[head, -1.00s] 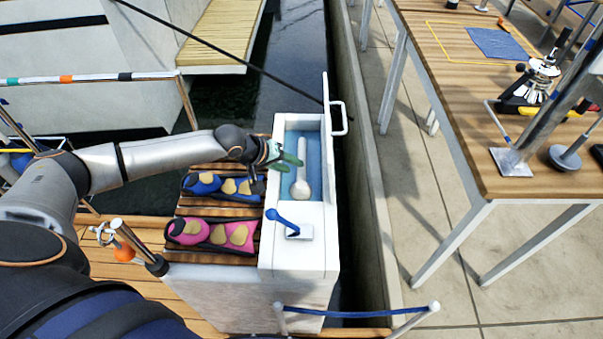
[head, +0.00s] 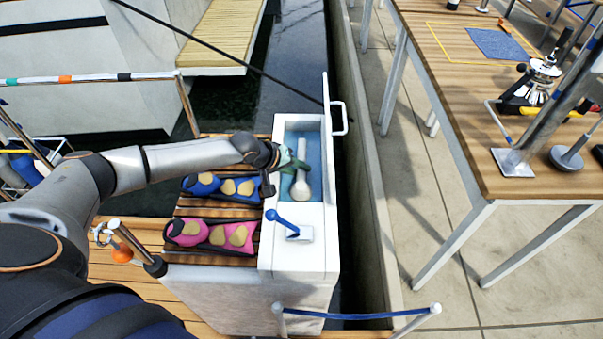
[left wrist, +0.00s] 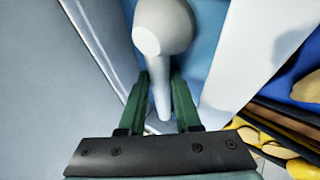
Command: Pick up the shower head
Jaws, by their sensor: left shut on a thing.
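The white shower head (head: 301,188) lies in the blue-lined recess of a white box (head: 302,252). Its handle runs up and away from its round head. My left gripper (head: 298,165), with green fingers, reaches into the recess from the left and is shut on the handle. In the left wrist view the green fingers (left wrist: 160,100) stand on both sides of the handle, and the round head of the shower head (left wrist: 163,28) is beyond them. I cannot tell whether it is lifted off the recess floor. My right gripper is not in view.
The recess's white lid (head: 328,135) stands open on the right. A blue lever (head: 285,222) sits on the box top in front. A wooden table (head: 470,120) is at right.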

